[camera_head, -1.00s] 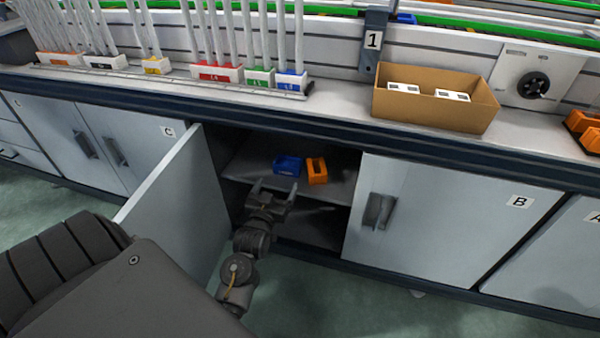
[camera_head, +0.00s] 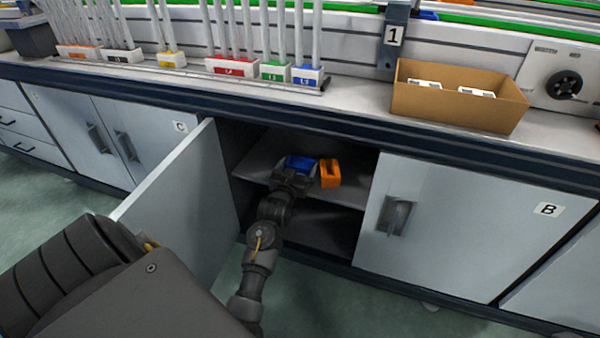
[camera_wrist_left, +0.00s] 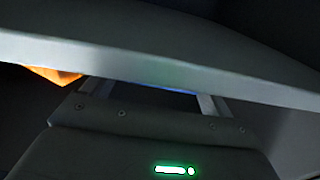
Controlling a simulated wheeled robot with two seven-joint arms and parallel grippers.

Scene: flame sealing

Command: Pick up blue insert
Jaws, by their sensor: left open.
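The blue insert (camera_head: 301,162) lies on the upper shelf inside the open cabinet. My left gripper (camera_head: 296,174) is open and has reached in at its front edge, covering the insert's lower part in the head view. In the left wrist view, a strip of blue (camera_wrist_left: 168,91) shows between the two open fingers of my left gripper (camera_wrist_left: 152,95). A grey edge across that view hides most of the insert and the fingertips, so I cannot tell whether they touch it. My right gripper is not in view.
An orange insert (camera_head: 330,174) sits on the shelf just right of the blue one. The open cabinet door (camera_head: 190,205) stands left of my arm, and closed door B (camera_head: 450,225) is to the right. The countertop edge runs above the opening.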

